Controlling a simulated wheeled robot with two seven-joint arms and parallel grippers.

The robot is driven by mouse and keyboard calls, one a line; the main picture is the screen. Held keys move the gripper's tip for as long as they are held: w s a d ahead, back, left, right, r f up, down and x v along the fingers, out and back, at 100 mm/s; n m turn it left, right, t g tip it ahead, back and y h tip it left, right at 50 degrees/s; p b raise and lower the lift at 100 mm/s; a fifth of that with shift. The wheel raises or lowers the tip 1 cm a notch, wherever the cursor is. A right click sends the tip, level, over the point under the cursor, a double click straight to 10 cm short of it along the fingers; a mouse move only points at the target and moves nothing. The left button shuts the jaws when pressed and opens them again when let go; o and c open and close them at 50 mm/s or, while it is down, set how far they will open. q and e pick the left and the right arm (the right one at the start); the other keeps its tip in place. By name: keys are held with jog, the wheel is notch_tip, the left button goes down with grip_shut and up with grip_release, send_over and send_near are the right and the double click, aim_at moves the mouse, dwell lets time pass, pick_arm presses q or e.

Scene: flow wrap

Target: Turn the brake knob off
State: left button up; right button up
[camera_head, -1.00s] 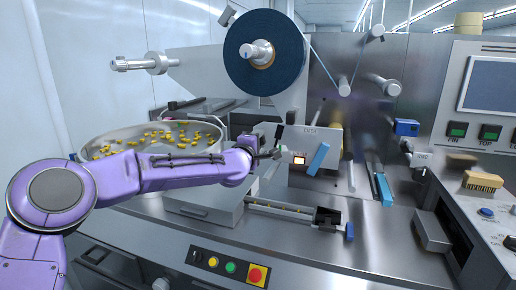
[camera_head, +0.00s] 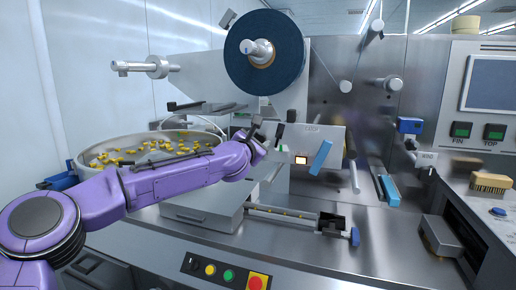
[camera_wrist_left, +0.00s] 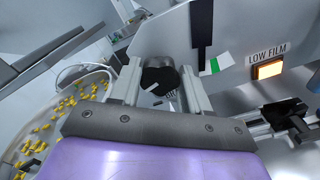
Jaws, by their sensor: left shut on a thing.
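In the left wrist view, the black round brake knob (camera_wrist_left: 160,76) sits on the pale machine panel, between the two fingers of my left gripper (camera_wrist_left: 155,82). The fingers are shut on its sides. In the head view my purple left arm reaches in from the left, and my left gripper (camera_head: 262,131) is at the panel left of the lit lamp. The knob cannot be made out there. My right gripper is not in view.
The lit "LOW FILM" lamp (camera_wrist_left: 267,70) is right of the knob, and a black strip (camera_wrist_left: 202,25) stands close by. The dark film roll (camera_head: 264,52) hangs above. A round bowl (camera_head: 85,160) of yellow pieces lies behind my arm. Blue-handled parts (camera_head: 321,158) stand to the right.

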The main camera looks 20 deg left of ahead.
pick_arm(q)
jog(key=shift+f+n+b, duration=0.2)
jog(key=shift+n+b, duration=0.85)
jog(key=shift+n, duration=0.65)
jog(key=shift+r, duration=0.1)
jog(key=o, duration=1)
jog(key=shift+o, duration=0.2)
jog(key=s+b, duration=0.4)
jog(key=s, duration=0.6)
jog(key=shift+s+a, duration=0.2)
jog(key=shift+s, duration=0.05)
